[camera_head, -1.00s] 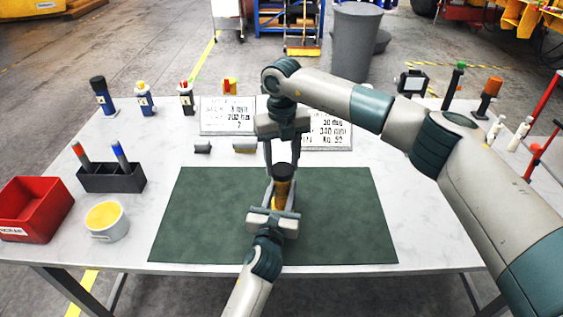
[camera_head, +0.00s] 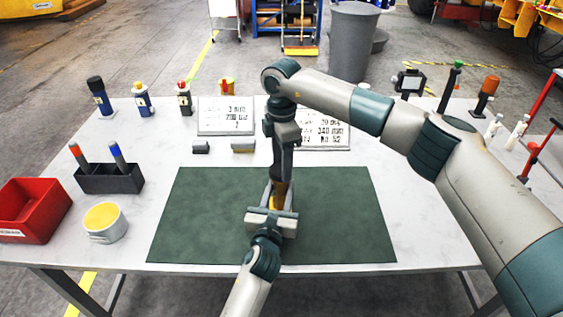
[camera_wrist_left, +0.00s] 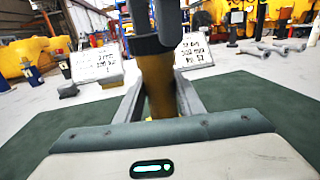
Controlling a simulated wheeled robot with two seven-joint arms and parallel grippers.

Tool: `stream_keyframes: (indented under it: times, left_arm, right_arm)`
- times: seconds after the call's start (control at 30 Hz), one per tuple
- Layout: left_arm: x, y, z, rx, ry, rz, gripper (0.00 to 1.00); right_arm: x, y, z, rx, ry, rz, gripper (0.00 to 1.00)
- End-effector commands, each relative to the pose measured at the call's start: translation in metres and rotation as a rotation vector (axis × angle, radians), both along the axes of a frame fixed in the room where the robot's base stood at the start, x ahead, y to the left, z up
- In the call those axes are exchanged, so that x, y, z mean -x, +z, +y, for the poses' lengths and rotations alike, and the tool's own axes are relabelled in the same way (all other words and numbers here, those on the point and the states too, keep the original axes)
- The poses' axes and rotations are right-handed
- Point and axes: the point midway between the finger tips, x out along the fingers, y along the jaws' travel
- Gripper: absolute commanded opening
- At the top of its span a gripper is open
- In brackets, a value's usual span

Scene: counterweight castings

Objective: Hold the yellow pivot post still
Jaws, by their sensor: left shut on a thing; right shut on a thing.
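The yellow pivot post (camera_head: 277,201) stands upright over the green mat (camera_head: 200,215). It also shows in the left wrist view (camera_wrist_left: 158,85), between the two fingers of my left gripper (camera_head: 280,194), which is shut on it. A dark cap (camera_wrist_left: 147,44) sits at the top of the post. My right gripper (camera_head: 281,177) comes down from above, directly over my left one, and is shut at the dark cap. Its fingers hide most of the cap in the head view. The post's foot is hidden behind my left gripper.
Two white sign plates (camera_head: 225,117) and two small grey blocks (camera_head: 243,146) lie behind the mat. A red bin (camera_head: 35,212), a yellow-filled cup (camera_head: 105,221) and a dark pen holder (camera_head: 110,180) stand at the left. Several bottles line the back edge. The mat's sides are clear.

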Motion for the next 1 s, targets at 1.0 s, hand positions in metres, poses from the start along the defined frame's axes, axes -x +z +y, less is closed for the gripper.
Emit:
stream_keyframes:
  times: [1.0]
  left_arm:
    - [0.0012,-0.0023,-0.0017,-0.001,-0.003,0.004,0.0]
  right_arm:
    - [0.0019,0.0023,0.005,-0.005,-0.681,-0.009,0.64]
